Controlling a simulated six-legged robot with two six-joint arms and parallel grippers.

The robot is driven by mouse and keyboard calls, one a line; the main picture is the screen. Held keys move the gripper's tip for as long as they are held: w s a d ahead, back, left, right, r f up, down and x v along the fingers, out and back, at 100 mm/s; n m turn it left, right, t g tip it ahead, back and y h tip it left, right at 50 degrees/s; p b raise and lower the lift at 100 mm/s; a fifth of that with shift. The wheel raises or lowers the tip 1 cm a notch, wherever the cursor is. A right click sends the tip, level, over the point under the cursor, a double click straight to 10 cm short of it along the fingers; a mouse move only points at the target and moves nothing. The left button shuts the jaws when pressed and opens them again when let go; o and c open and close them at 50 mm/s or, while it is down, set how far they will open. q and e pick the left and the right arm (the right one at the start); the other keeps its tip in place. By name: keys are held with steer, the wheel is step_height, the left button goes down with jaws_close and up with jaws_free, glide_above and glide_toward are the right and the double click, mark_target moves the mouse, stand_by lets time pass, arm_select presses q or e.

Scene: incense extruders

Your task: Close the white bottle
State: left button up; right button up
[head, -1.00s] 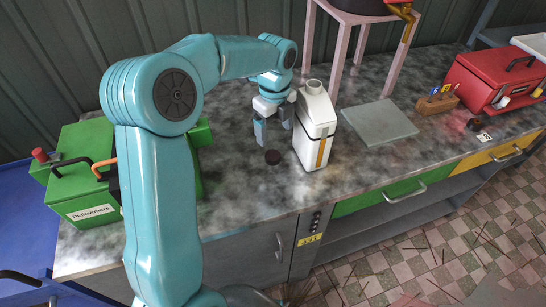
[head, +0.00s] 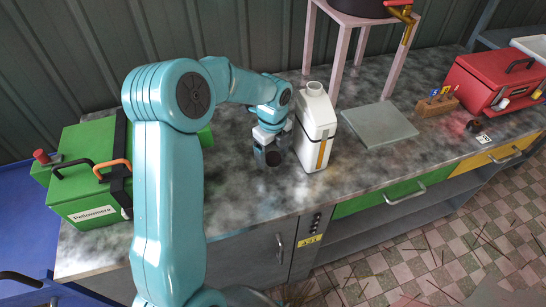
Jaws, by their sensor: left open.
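The white bottle (head: 313,131) stands upright on the grey mottled counter, with its round neck open at the top and a dark strip with a yellow edge down its side. A small dark round cap (head: 273,159) lies on the counter just left of the bottle. My left gripper (head: 270,157) is open and low, with its fingers pointing down at the cap, one finger on its left side. Whether the fingers touch the cap I cannot tell. My right gripper is not in view.
A grey slab (head: 378,124) lies right of the bottle, beside a pink-legged stand (head: 338,60). A red box (head: 497,82) and a wooden block (head: 437,106) are farther right. A green box (head: 92,177) sits at the left. The counter in front is clear.

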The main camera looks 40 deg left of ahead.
mark_target(273, 156)
arm_select(q)
steer(key=shift+f, duration=0.25)
steer(key=c, duration=1.1)
steer(key=shift+r, duration=0.1)
step_height(273, 156, up, 20)
steer(key=shift+f+p, duration=0.1)
steer(key=shift+p, duration=0.4)
